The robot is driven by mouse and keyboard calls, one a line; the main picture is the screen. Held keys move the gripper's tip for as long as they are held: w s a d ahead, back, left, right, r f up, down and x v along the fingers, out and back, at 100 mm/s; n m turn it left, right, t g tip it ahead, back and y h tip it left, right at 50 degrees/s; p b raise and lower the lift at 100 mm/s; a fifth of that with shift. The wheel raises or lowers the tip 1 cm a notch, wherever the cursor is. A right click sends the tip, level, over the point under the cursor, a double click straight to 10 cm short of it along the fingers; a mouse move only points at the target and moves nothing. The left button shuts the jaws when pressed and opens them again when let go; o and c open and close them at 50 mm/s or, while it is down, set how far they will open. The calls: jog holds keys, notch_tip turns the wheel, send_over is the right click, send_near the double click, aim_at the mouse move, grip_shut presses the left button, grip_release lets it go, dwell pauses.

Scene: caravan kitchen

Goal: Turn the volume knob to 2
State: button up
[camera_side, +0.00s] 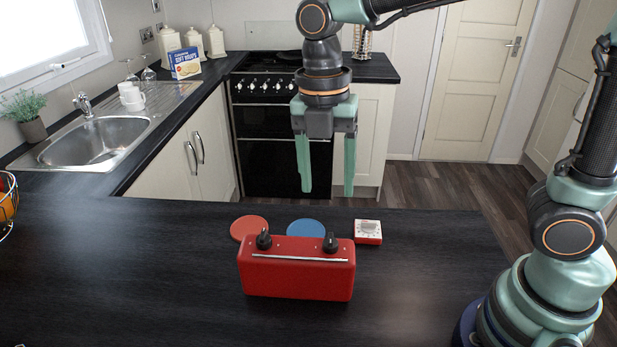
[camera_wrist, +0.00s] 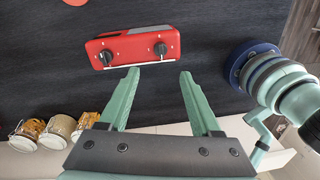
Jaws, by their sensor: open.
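A red radio (camera_side: 297,278) stands on the dark worktop in the side view. I cannot tell which knob is volume, nor read any numbers. My gripper (camera_side: 328,192) is open and empty, fingers pointing down, above and apart from the radio. Its two green fingers also show in the wrist view (camera_wrist: 159,73).
Behind the radio lie an orange-red disc (camera_side: 249,227), a blue disc (camera_side: 305,227) and a red-and-white timer (camera_side: 368,232). A wire fruit basket (camera_side: 7,205) stands at the left edge. The worktop left and right of the radio is mostly clear.

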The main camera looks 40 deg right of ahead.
aim_at(330, 237)
jog(key=f, duration=1.1)
jog(key=shift+s+d+f, duration=0.25)
jog(key=shift+s+d, duration=0.05)
jog(key=shift+s, duration=0.05)
grip_shut()
